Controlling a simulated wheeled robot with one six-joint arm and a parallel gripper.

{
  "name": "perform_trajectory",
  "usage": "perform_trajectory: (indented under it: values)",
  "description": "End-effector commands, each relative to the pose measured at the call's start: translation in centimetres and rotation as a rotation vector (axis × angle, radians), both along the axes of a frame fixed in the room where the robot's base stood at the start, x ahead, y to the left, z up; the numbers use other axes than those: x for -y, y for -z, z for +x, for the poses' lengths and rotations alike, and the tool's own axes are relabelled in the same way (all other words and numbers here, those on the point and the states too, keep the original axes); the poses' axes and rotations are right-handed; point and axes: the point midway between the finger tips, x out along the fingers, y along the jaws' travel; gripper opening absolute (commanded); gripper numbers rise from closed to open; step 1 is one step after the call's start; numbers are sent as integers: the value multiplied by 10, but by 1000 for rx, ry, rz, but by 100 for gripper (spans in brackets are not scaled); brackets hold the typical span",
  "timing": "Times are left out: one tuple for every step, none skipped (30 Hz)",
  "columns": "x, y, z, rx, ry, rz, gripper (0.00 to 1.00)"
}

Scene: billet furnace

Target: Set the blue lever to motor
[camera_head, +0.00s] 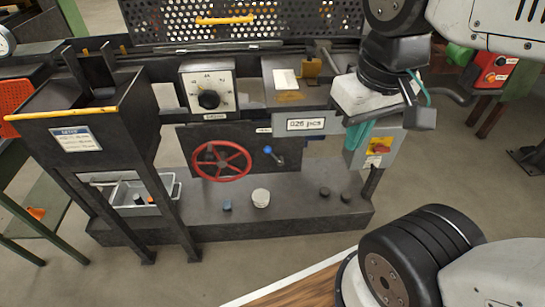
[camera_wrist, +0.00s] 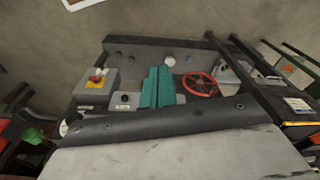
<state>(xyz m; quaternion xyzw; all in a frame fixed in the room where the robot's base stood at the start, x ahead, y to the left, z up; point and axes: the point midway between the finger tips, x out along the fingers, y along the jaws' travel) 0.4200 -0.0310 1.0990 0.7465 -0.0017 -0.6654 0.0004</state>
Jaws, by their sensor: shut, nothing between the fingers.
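The blue lever (camera_head: 268,150) is a short lever with a blue knob on a dark panel, just right of the red handwheel (camera_head: 221,161) in the head view. Its knob points up and to the left; the label by it is too small to read. My gripper (camera_head: 354,146) has teal fingers, shut and empty, pointing down to the right of the lever and clearly apart from it. In the wrist view the shut fingers (camera_wrist: 157,88) stand in front of the bench, beside the red handwheel (camera_wrist: 200,84). I cannot make out the blue lever there.
A counter display (camera_head: 305,124) sits above the lever, near my gripper. A grey box with a red and yellow switch (camera_head: 379,147) is right of my fingers. A dial box (camera_head: 208,89) is above the handwheel. Small objects, including a white round one (camera_head: 261,198), lie on the ledge below.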

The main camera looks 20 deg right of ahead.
Motion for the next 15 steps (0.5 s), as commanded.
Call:
perform_trajectory:
  values:
    - [0, 0, 0, 0, 0, 0, 0]
    - [0, 0, 0, 0, 0, 0, 0]
    - [0, 0, 0, 0, 0, 0, 0]
    - [0, 0, 0, 0, 0, 0, 0]
    - [0, 0, 0, 0, 0, 0, 0]
    - [0, 0, 0, 0, 0, 0, 0]
    - [0, 0, 0, 0, 0, 0, 0]
    - [0, 0, 0, -1, -1, 0, 0]
    - [-1, 1, 0, -5, -4, 1, 0]
    - [-2, 2, 1, -12, -8, 0, 0]
    - [-3, 4, 2, -22, -15, 0, 0]
    - [-5, 7, 4, -40, -27, -1, 0]
    - [-6, 10, 5, -58, -37, -3, 0]
    - [-8, 14, 7, -80, -49, -6, 0]
    - [-11, 20, 11, -114, -68, -12, 0]
